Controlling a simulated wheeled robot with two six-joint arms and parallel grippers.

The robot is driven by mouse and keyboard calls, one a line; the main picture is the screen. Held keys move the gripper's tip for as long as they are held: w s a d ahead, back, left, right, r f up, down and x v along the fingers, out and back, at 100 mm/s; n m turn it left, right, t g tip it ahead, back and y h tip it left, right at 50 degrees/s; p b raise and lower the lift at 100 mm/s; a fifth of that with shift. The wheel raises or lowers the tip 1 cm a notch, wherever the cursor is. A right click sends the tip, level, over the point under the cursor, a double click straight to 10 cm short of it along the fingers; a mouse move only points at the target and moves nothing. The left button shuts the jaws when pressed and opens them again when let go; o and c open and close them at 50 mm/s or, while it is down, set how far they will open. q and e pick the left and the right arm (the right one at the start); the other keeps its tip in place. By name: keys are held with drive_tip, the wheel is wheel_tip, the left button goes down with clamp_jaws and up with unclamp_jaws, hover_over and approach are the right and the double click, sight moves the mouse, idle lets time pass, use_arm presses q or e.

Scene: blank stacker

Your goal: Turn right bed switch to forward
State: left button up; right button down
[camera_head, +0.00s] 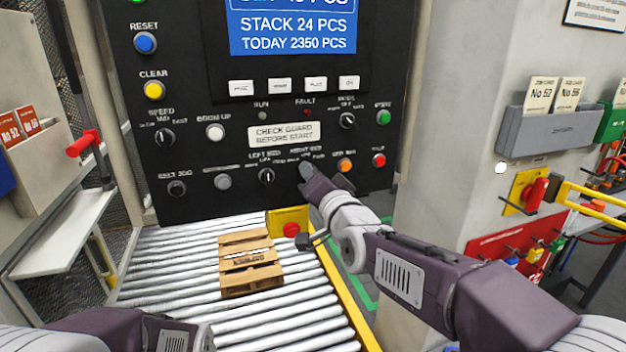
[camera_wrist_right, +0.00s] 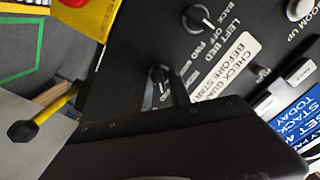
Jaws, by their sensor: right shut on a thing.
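The right bed switch (camera_wrist_right: 160,76) is a black knob with a pale pointer line on the black control panel (camera_head: 230,130). In the wrist view it shows at the edge of my dark gripper finger, partly hidden. In the head view my right gripper (camera_head: 308,174) is at the panel just under the "RIGHT BED" label (camera_head: 306,150) and covers the switch. The gripper is shut on the knob. The exact pointer setting is hard to read. My left arm shows at the bottom left, but its gripper is out of view.
The left bed switch (camera_head: 266,177) sits just left of my right gripper and also shows in the wrist view (camera_wrist_right: 197,18). An orange button (camera_head: 345,165) and a red button (camera_head: 379,160) are close on the right. A wooden pallet (camera_head: 250,284) lies on the rollers below.

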idle(0.4)
drive_tip(key=c, duration=1.5)
unclamp_jaws()
drive_tip(key=v, duration=0.9)
